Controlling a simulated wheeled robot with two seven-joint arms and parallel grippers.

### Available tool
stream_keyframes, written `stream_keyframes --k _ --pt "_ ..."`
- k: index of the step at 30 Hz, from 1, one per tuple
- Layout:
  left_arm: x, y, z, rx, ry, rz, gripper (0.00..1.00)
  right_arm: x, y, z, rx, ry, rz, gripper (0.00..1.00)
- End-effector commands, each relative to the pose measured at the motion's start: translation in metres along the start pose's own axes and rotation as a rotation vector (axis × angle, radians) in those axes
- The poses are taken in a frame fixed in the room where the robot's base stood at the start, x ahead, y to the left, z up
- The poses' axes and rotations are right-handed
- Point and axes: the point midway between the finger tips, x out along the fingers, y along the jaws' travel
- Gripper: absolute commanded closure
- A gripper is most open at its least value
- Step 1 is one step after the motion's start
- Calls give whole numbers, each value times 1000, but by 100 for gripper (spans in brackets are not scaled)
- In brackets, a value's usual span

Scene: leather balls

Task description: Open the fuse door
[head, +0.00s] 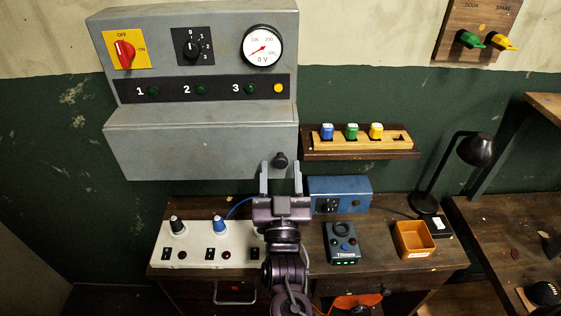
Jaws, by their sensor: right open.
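The fuse door (190,150) is the grey metal panel along the bottom of the wall-mounted control box (200,30). It looks closed. A small dark round knob (280,160) sits near its lower right corner. My right gripper (281,172) comes up from below, its two fingers apart and pointing up at the door. In the picture the knob shows between the fingertips. I cannot tell whether the fingers touch the knob or how far they are from it. My left gripper is not in view.
Below stands a wooden desk (385,262) with a white switch panel (205,243), a blue box (340,192), a dark control unit (342,243), an orange tray (413,238) and a black lamp (476,150). A wooden fuse rack (360,140) hangs right of the door.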

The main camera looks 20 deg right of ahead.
Motion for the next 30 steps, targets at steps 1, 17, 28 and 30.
stream_keyframes --k 1,17,28,30 --pt "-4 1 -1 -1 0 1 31 6 0 -2 -1 0 0 50" --pt "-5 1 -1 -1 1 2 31 11 0 1 0 -2 0 71" --pt "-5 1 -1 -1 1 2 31 11 0 1 0 -2 0 100" --pt "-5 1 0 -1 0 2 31 8 -1 0 0 -2 1 100"
